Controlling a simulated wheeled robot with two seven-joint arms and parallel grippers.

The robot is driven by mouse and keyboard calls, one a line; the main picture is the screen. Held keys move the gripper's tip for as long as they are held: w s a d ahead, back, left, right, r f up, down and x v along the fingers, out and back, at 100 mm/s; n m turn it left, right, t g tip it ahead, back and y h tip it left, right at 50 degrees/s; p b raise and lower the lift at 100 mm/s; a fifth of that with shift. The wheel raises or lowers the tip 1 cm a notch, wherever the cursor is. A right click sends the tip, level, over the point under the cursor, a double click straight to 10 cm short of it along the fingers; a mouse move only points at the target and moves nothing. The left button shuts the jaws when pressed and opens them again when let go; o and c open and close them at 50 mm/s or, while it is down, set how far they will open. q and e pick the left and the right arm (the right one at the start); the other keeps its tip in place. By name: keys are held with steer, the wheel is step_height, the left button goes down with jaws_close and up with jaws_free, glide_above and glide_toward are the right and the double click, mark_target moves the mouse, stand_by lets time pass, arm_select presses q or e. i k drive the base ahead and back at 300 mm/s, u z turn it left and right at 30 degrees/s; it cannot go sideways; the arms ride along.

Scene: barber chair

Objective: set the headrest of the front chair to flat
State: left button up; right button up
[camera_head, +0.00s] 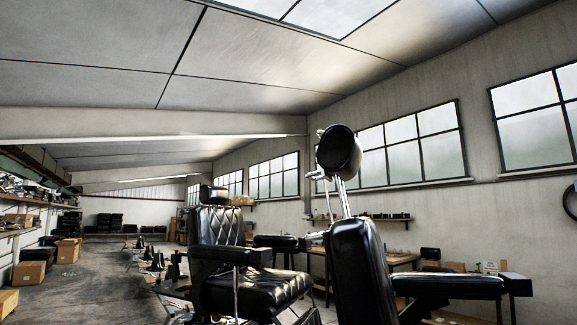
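The front chair (360,275) is black and stands at the right of centre, close to me, its padded backrest upright. Its rounded black headrest (340,151) sits high above the backrest on chrome posts (343,200). The headrest looks tilted, with its round dark face turned toward the left of the picture. A small chrome fitting (318,176) sticks out to the left below the headrest. The lower part of the front chair is cut off by the bottom edge. Neither of my grippers is in view.
A second black barber chair (230,262) with its own headrest (212,194) stands behind, left of the front chair. The front chair's armrest (450,286) reaches right. Cardboard boxes (68,250) and shelves line the left wall. Bare floor (95,285) lies at left.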

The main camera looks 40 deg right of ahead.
mark_target(339, 151)
steer(key=i, duration=1.1)
steer(key=z, duration=5.2)
steer(key=k, duration=0.9)
steer(key=u, duration=1.55)
steer(key=i, duration=0.5)
